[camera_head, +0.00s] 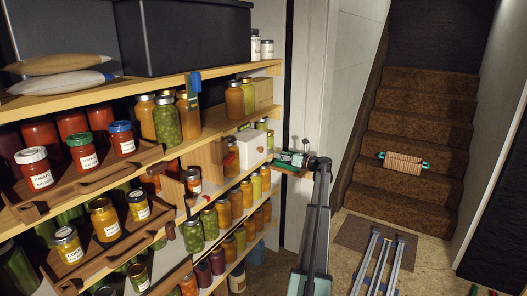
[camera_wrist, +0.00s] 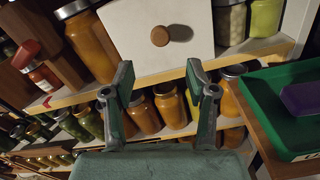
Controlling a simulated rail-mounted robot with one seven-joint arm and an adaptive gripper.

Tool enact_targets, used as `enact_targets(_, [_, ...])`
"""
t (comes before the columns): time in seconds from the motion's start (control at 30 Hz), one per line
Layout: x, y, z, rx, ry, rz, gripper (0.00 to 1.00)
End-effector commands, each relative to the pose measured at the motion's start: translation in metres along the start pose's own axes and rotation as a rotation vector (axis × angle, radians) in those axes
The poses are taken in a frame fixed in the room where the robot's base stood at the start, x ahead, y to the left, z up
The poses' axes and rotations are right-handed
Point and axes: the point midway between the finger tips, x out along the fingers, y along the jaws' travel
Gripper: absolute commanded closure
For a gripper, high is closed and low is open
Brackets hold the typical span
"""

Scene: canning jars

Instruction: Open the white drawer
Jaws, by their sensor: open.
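The white drawer (camera_head: 252,147) is a small box front on a middle shelf at the right part of the shelving. In the wrist view its white front (camera_wrist: 130,48) fills the top middle and looks shut. A round brown wooden knob (camera_wrist: 160,36) stands out from it. My gripper (camera_wrist: 158,72) is open and empty, with its two fingers below the knob in the picture and apart from it. In the head view my gripper (camera_head: 290,158) is just right of the drawer, small and partly hidden by my wrist.
Jars (camera_wrist: 92,45) stand beside the drawer, and more jars (camera_wrist: 165,103) stand on the shelf below. A green tray (camera_wrist: 285,110) with a purple block (camera_wrist: 302,97) lies close at the right. Stairs (camera_head: 412,130) rise behind on the right.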

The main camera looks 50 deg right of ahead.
Motion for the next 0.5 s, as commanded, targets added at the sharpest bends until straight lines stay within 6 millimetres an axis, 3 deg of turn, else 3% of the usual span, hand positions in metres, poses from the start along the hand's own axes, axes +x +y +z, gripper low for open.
enact_targets(0.3, [0.064,-0.001,0.001,-0.001,0.0,0.001,0.43])
enact_targets(0.5, [0.091,-0.001,0.001,-0.001,0.0,0.001,0.43])
